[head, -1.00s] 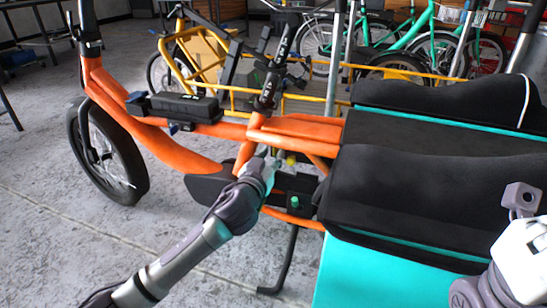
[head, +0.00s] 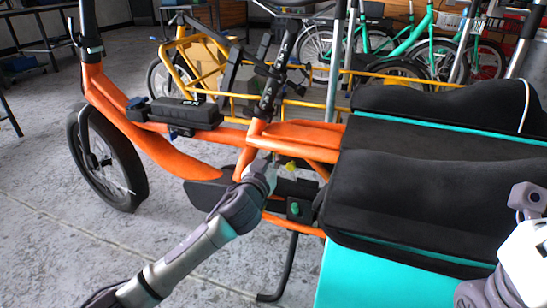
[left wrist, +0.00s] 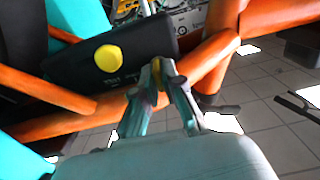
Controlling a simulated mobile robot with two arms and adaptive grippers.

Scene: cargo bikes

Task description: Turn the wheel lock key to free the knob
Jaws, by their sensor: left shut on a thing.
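My left gripper (head: 264,167) reaches to the orange cargo bike's frame below the seat tube. In the left wrist view its fingertips (left wrist: 158,72) are closed together at the lower right edge of a black lock box (left wrist: 75,72). A little yellowish metal shows between them; I take it for the wheel lock key, mostly hidden by the fingers. A round yellow knob (left wrist: 109,58) sits on the box face, left of the fingers and apart from them. In the head view the yellow knob (head: 291,167) shows small, right of the gripper. My right gripper's fingers are out of view.
Orange frame tubes (left wrist: 225,45) run close beside the left fingers. A second black box with a green knob (head: 295,208) sits just below. The black and teal cargo box (head: 400,270) fills the right side. A kickstand (head: 290,268) stands below on open grey floor.

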